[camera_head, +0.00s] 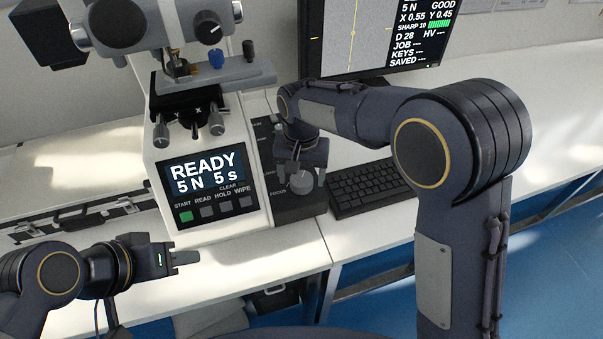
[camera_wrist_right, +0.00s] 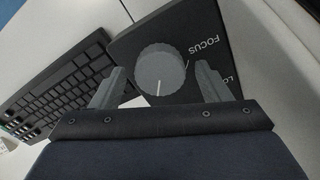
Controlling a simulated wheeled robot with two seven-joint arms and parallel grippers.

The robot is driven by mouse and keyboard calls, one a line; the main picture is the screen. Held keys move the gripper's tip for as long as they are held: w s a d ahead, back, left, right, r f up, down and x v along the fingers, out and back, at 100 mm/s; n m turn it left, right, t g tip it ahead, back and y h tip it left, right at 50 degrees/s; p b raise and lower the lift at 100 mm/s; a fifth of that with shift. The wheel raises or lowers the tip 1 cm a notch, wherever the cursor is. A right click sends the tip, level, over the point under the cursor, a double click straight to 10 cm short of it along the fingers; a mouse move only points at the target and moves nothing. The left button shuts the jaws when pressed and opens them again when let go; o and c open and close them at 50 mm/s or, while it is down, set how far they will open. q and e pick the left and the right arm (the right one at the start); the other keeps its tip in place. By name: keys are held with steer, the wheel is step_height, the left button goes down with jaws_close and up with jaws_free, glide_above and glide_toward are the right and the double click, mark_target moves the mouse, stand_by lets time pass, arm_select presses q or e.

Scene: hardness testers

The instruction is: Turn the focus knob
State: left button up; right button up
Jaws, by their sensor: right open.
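The focus knob (camera_head: 301,182) is a round grey dial on a dark control panel (camera_head: 296,206) beside the hardness tester. In the right wrist view, the knob (camera_wrist_right: 161,71) has a white pointer line and sits beside the printed word FOCUS. My right gripper (camera_head: 300,172) is over the knob; in the wrist view its open fingers (camera_wrist_right: 160,85) stand on either side of it, with visible gaps. The tester's screen (camera_head: 203,174) reads READY, 5 N, 5 s. My left gripper (camera_head: 186,257) is at the lower left, away from the knob; its finger gap is not clear.
A black keyboard (camera_head: 368,187) lies right of the panel, and it also shows in the right wrist view (camera_wrist_right: 62,88). A monitor (camera_head: 378,38) stands behind. The tester (camera_head: 160,160) with its stage stands left of the panel. A case (camera_head: 82,218) lies at the left.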

mark_target(302, 179)
steer(key=shift+r, duration=3.9)
